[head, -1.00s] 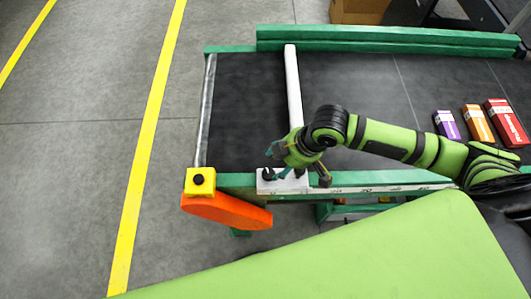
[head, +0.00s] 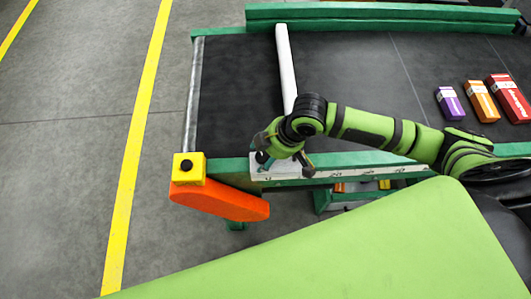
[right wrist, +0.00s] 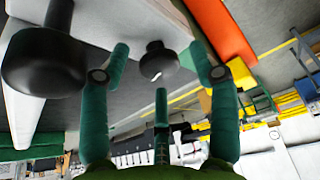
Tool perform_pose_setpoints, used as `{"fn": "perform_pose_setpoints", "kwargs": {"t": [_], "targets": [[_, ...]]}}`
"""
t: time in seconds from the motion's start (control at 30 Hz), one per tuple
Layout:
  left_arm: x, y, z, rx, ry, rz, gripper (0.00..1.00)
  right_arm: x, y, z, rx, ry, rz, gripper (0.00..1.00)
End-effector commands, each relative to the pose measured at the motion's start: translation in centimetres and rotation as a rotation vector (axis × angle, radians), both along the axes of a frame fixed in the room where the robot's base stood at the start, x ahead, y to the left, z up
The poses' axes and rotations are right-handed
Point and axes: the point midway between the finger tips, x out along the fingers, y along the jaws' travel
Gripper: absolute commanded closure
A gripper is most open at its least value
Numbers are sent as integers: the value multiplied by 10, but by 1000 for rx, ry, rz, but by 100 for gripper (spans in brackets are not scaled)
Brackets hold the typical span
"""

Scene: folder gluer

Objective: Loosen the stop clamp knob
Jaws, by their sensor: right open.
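A white clamp block (head: 285,172) sits on the front rail, in line with the white stop bar (head: 286,65). My right gripper (head: 285,164) is over this block with its fingers pointing down, and covers much of it. In the right wrist view a black round knob (right wrist: 157,62) with a white mark lies between the spread fingers of the right gripper (right wrist: 159,78). I see gaps beside the knob, so the fingers do not look closed on it. A second black knob (right wrist: 45,62), larger in this view, is left of the fingers. My left gripper is out of view.
A yellow box with a black button (head: 188,169) and an orange guard (head: 225,202) are left of the block. The dark belt (head: 345,70) carries purple (head: 449,103), orange (head: 482,100) and red (head: 509,98) cartons at right. The floor at left is clear.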

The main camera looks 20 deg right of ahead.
Motion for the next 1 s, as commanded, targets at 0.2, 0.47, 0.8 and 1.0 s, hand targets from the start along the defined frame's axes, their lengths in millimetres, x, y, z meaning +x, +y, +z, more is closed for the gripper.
{"fn": "perform_pose_setpoints", "kwargs": {"t": [0.2,0.47,0.8,1.0], "targets": [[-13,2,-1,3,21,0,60,0,0,0,0,0,0,95],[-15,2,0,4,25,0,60,0,0,1,1,0,8,95],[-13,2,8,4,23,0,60,2,0,2,1,-1,145,95],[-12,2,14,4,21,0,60,4,0,2,2,-2,316,95]]}}
